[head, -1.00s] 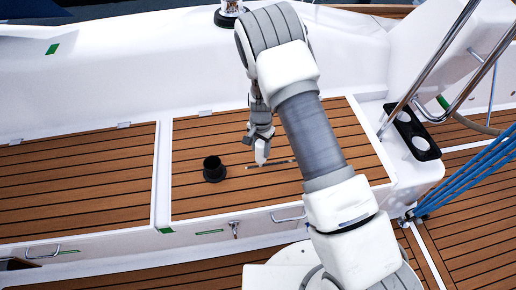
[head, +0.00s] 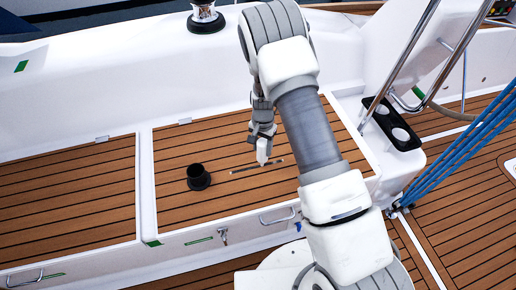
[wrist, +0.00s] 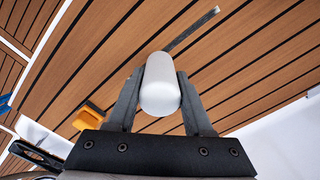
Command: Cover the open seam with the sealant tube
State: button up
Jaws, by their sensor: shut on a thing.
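My gripper (head: 262,138) is shut on the white sealant tube (head: 263,153), which points down over the teak seat panel. In the wrist view the tube (wrist: 160,88) sits between the two dark fingers, its rounded white end toward the camera. The seam (head: 242,170) is a thin strip running left to right across the planks, slightly rising to the right. The tube tip is at or just above the seam, right of its middle; contact cannot be told. In the wrist view a grey stretch of the seam (wrist: 192,30) shows beyond the tube, which hides the rest.
A black cup-like holder (head: 198,178) stands on the panel left of the seam. An orange object (wrist: 88,117) shows beside the gripper in the wrist view. Steel rails (head: 408,65), a black cup tray (head: 392,124) and blue ropes (head: 455,150) are at the right.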

dwell(0.3)
jog(key=w+d+b, duration=0.1)
jog(key=d, duration=0.5)
jog(key=shift+w+d, duration=0.15)
jog(key=shift+d, duration=0.1)
jog(key=shift+s+a+p, duration=0.1)
jog(key=shift+s+a, duration=0.1)
jog(key=shift+a, duration=0.9)
jog(key=shift+s+a+p, duration=0.15)
jog(key=shift+s+a, duration=0.1)
jog(key=shift+a, duration=0.85)
jog(key=shift+s+a+p, duration=0.1)
jog(key=shift+s+a, duration=0.1)
jog(key=shift+a, duration=0.9)
jog(key=s+a, duration=0.1)
jog(key=a, duration=0.5)
jog(key=shift+s+a, duration=0.15)
jog(key=shift+a, duration=0.1)
